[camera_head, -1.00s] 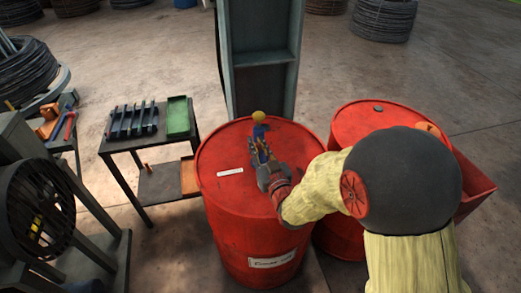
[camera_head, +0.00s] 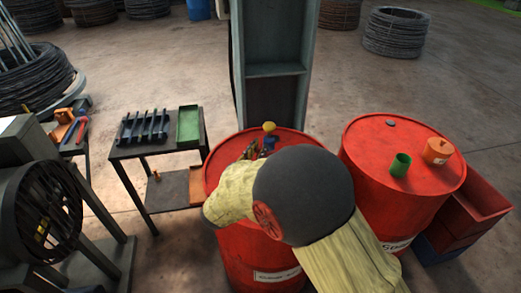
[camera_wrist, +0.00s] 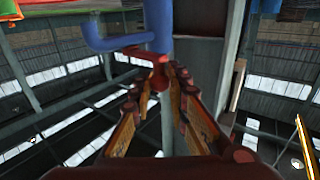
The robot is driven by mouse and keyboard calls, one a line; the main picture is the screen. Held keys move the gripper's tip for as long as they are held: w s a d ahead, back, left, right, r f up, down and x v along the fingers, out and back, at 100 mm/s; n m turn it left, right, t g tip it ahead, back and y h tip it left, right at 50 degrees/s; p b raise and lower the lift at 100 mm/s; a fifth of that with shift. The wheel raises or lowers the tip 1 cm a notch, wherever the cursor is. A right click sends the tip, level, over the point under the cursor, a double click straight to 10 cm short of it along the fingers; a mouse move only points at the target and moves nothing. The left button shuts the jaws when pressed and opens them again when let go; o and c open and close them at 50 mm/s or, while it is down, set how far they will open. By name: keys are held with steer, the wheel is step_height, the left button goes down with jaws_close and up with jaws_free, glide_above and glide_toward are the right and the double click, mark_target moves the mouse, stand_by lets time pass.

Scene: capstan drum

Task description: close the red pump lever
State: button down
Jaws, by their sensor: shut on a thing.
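The pump is mounted on the top of the left red drum (camera_head: 217,168). Its yellow knob (camera_head: 269,127) and part of its blue body (camera_head: 268,142) show past my arm in the head view. In the wrist view the blue pump pipe (camera_wrist: 160,22) comes down from the top, and the red pump lever (camera_wrist: 159,80) sits between my fingertips. My gripper (camera_wrist: 161,72) is shut on the red lever. In the head view my arm hides most of the gripper and the lever.
A second red drum (camera_head: 375,150) at right carries a green cup (camera_head: 400,165) and an orange container (camera_head: 438,150). A small table (camera_head: 165,143) with a green tray (camera_head: 188,125) stands at left. A grey steel post (camera_head: 272,60) rises behind the pump.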

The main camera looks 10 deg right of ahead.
steer(key=shift+w+a+r+m+g+h+p, duration=0.1)
steer(key=shift+w+m+g+h+p, duration=0.15)
steer(key=shift+m+g+h, duration=0.25)
steer(key=shift+w+a+m+g+h+p, duration=0.1)
steer(key=shift+w+m+g+h+p, duration=0.15)
steer(key=shift+m+g+h, duration=0.25)
steer(key=shift+d, duration=0.1)
steer(key=c, duration=1.8)
jaws_free()
steer(key=shift+c, duration=0.2)
steer(key=shift+o, duration=0.6)
steer(key=v, duration=1.2)
steer(key=shift+w, duration=0.1)
